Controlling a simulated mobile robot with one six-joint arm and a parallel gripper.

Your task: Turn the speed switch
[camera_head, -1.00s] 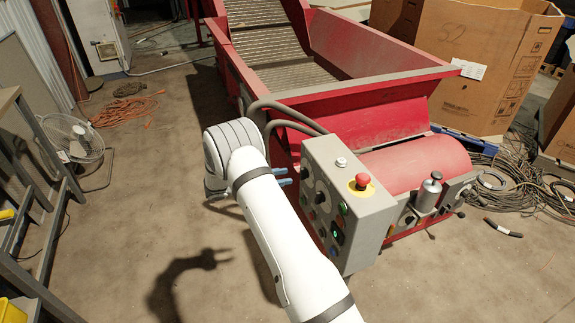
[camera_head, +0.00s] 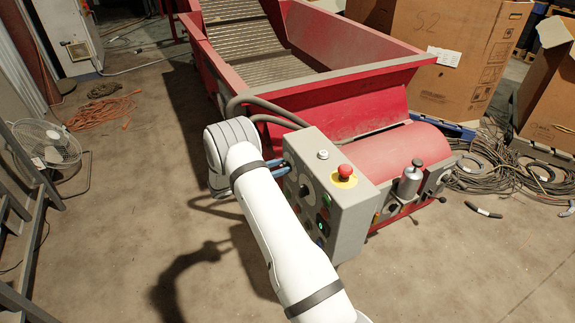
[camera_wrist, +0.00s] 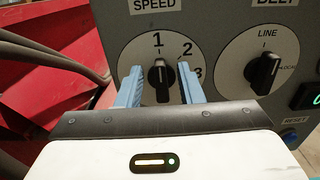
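The speed switch (camera_wrist: 159,74) is a black knob on a round white dial marked 1, 2 and 3 under the word SPEED. Its white mark points up toward the 1. My gripper (camera_wrist: 160,68) is open, with one blue finger on each side of the knob. Gaps show between the knob and both fingers. In the head view, my gripper (camera_head: 277,166) is at the left-facing side of the grey control box (camera_head: 352,207); I cannot make out the speed switch there.
A LINE/LOCAL knob (camera_wrist: 265,70) sits right of the speed dial. A red emergency button (camera_head: 345,171) tops the box. A red conveyor hopper (camera_head: 340,102) stands behind, with thick grey hoses (camera_head: 262,108) near my gripper. A fan (camera_head: 48,146) stands left on open floor.

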